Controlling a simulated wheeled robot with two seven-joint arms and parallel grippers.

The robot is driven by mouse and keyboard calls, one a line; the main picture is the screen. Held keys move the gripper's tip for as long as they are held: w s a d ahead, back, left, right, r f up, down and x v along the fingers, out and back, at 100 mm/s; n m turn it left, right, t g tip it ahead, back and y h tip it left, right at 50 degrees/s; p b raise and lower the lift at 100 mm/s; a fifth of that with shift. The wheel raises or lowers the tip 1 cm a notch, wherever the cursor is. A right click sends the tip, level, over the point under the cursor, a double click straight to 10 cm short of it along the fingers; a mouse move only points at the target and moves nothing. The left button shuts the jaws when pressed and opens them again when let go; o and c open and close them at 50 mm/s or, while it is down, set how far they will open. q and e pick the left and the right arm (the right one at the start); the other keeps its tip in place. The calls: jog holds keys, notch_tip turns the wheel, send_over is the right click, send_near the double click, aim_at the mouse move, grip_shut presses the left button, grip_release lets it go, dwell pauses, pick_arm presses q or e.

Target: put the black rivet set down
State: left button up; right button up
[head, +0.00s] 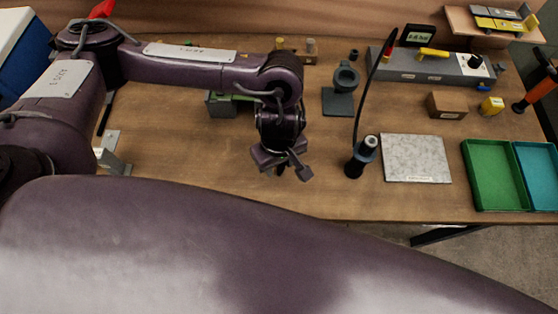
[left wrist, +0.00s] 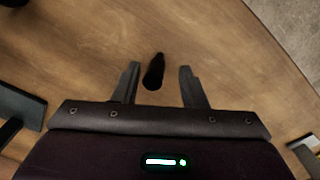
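The black rivet set (left wrist: 153,72) shows in the left wrist view between the two fingers of my left gripper (left wrist: 158,84), with a gap on each side. In the head view, my left gripper (head: 281,170) points down over the middle of the wooden table, and a small dark shape shows under it. The gripper is open and its fingers do not touch the rivet set. I cannot tell whether the rivet set touches the table. My right gripper is not in view.
A black tool with a cable (head: 362,157) stands right of the gripper, beside a grey stone slab (head: 416,158). A green tray (head: 492,206) and a teal tray (head: 540,206) lie farther right. A dark stand (head: 340,102) is behind. The table (head: 190,145) left of the gripper is clear.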

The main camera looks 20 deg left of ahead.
pick_arm(q)
notch_tip(320, 180, up, 12)
jog(key=shift+r, duration=0.2)
dwell(0.7)
dwell(0.5)
